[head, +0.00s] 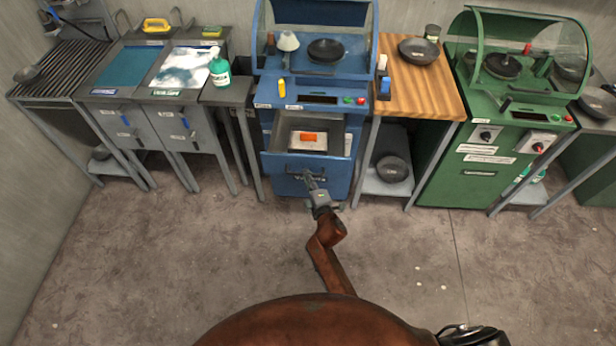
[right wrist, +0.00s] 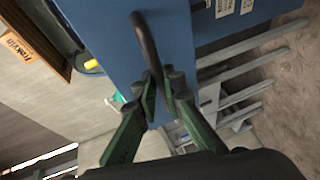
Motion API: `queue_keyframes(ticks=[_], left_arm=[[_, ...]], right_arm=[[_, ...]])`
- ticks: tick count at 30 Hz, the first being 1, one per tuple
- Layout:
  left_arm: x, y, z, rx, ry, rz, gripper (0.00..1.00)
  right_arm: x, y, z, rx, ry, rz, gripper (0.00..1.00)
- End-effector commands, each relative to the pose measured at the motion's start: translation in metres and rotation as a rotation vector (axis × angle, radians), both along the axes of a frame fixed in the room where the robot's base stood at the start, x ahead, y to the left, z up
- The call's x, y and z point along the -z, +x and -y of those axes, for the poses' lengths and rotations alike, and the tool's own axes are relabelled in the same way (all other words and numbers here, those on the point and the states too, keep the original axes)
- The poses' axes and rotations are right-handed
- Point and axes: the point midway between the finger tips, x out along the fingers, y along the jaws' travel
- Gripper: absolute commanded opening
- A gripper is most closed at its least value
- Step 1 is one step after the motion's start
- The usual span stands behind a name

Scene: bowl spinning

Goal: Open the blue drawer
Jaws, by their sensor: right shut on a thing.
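The blue drawer (head: 275,163) is in the blue machine in the middle of the head view. It stands out from the machine's front, and its inside shows from above. An orange box (head: 308,137) lies in it, on a pale surface. My right gripper (head: 309,179) is at the drawer's front, shut on the dark bar handle. In the right wrist view the handle (right wrist: 147,45) runs between the green fingers (right wrist: 163,88), against the blue drawer front (right wrist: 105,35). My left gripper is not in view.
A wooden-topped table (head: 420,88) with a dark bowl (head: 418,50) stands right of the blue machine. A green machine (head: 480,170) is farther right. Grey cabinets (head: 165,125) stand at the left. The floor (head: 150,260) in front is clear.

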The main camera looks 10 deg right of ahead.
Motion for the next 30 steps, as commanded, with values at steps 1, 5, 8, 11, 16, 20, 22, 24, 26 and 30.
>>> queue_keyframes(ticks=[1, 5, 8, 11, 16, 20, 22, 24, 26, 30], left_arm=[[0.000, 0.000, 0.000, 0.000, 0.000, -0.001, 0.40], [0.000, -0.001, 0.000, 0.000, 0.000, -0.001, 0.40], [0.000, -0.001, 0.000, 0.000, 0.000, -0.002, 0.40], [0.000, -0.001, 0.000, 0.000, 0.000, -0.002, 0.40], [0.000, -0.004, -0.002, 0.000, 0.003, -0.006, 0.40], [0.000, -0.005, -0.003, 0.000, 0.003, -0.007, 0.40], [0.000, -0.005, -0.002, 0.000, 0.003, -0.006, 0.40], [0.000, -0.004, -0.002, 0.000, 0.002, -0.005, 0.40], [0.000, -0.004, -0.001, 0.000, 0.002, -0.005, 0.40], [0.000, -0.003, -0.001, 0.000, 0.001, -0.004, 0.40]], right_arm=[[0.000, 0.000, 0.002, 0.003, -0.001, -0.001, 0.00], [0.001, 0.000, 0.002, 0.002, 0.000, -0.001, 0.18], [0.000, 0.000, 0.001, 0.001, 0.000, 0.000, 0.25], [0.000, 0.000, 0.001, 0.001, 0.000, 0.000, 0.27], [0.000, 0.000, 0.001, 0.001, 0.000, 0.000, 0.27], [0.000, -0.007, 0.003, 0.002, -0.001, -0.001, 0.27], [-0.002, -0.015, 0.004, 0.002, -0.001, -0.001, 0.27], [-0.004, -0.027, 0.005, 0.002, -0.002, -0.001, 0.27], [-0.006, -0.039, 0.007, 0.002, -0.002, -0.001, 0.27], [-0.012, -0.069, 0.010, 0.001, -0.001, -0.002, 0.27]])
